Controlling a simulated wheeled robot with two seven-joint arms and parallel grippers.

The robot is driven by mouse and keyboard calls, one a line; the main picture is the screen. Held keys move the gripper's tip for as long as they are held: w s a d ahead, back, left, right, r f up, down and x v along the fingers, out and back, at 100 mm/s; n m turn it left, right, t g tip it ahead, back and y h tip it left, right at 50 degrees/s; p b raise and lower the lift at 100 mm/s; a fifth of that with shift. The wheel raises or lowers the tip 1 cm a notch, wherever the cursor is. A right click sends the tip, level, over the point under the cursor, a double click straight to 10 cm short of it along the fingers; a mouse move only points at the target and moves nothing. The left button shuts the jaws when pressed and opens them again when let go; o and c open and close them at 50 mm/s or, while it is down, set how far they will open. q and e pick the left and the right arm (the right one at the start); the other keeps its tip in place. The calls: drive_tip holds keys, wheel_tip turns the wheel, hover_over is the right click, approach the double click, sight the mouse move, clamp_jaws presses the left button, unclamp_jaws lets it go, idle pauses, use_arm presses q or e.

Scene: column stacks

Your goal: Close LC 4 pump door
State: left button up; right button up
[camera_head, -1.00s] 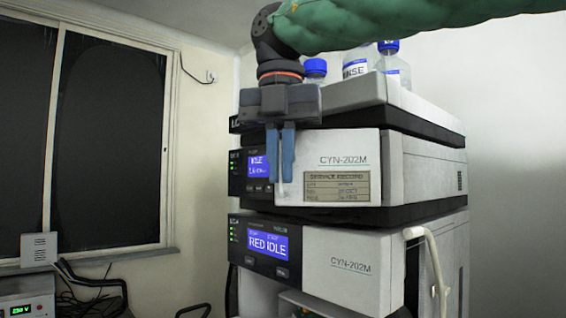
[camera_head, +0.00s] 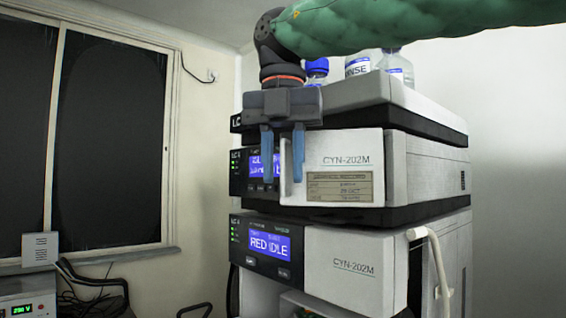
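The upper CYN-202M unit has a white front door (camera_head: 336,148) with a record label (camera_head: 339,187). A pale vertical edge shows at its left side, beside the blue display (camera_head: 263,166). My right gripper (camera_head: 283,180) points down in front of this edge. Its two blue fingers are spread, one over the display and one over the door's left part. Whether they touch the door cannot be told. The lower unit, with a RED IDLE display (camera_head: 268,244), has a white front panel (camera_head: 340,268). The small LC numbers are hard to read. My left gripper is not in view.
Bottles (camera_head: 357,63) with blue caps stand in the top tray (camera_head: 365,92), close behind my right arm. A white curved handle or tube (camera_head: 436,258) juts out at the lower unit's right. Free space lies left of the stack, before the window (camera_head: 115,140).

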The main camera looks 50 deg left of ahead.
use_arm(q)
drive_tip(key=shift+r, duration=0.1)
